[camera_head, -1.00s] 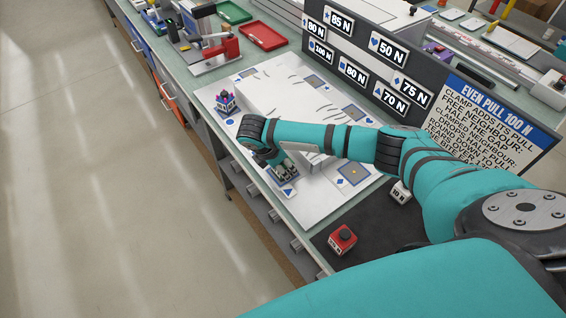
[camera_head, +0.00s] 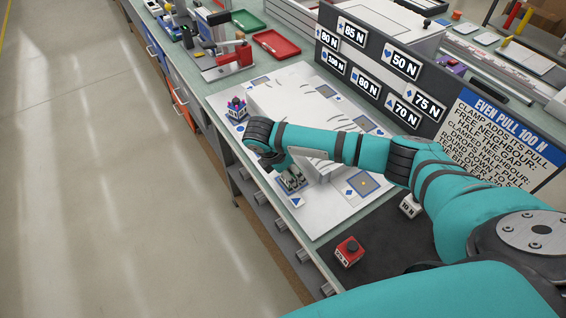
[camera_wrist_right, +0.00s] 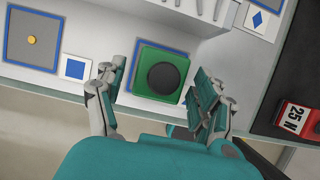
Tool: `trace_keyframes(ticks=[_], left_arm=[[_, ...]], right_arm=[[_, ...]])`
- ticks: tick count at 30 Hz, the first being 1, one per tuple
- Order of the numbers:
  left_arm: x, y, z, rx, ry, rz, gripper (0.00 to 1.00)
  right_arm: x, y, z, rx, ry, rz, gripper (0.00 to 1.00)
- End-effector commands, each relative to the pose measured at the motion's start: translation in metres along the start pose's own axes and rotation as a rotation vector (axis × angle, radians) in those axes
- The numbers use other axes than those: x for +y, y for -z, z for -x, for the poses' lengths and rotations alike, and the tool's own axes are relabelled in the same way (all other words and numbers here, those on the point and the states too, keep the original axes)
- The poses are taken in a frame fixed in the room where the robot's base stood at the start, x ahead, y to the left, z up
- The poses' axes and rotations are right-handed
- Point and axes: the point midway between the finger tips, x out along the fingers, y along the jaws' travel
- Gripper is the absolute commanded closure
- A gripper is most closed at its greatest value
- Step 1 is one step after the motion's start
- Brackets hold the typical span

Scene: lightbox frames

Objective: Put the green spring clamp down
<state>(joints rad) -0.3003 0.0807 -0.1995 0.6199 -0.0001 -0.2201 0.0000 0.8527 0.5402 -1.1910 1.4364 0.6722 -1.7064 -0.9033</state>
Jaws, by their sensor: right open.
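The green spring clamp (camera_wrist_right: 160,72) shows in the right wrist view as a green square body with a round black top. It sits upright on a blue-edged pad on the white board (camera_head: 325,226). My right gripper (camera_wrist_right: 157,88) is open, with one finger on each side of the clamp and a visible gap on both sides. In the head view my right gripper (camera_head: 291,181) is low over the front of the board, beside a triangle card (camera_head: 297,202), and the clamp is mostly hidden there. My left gripper is not in view.
A purple-and-pink clamp (camera_head: 237,108) stands at the board's far left. A red 25 N block (camera_head: 349,251) and a white 10 N block (camera_head: 410,206) stand on the dark mat (camera_head: 385,238). A sign panel (camera_head: 500,143) rises behind. A pale ribbed block (camera_head: 290,110) fills the board's middle.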

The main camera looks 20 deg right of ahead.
Motion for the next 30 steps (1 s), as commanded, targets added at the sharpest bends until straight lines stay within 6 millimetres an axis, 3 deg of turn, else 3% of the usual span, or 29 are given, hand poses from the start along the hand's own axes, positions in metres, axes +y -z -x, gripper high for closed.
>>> trace_keyframes(ticks=[6,13,18,30], left_arm=[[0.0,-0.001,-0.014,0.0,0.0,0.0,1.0],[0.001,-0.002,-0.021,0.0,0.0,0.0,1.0],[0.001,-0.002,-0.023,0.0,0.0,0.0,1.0],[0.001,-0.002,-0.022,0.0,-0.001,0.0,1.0]], right_arm=[[0.001,0.002,0.047,0.002,-0.006,0.001,0.3],[0.001,0.001,0.086,0.002,-0.003,0.001,0.3],[0.0,0.0,0.097,0.0,-0.001,0.001,0.3],[0.0,0.0,0.098,0.0,0.0,0.0,0.3]])
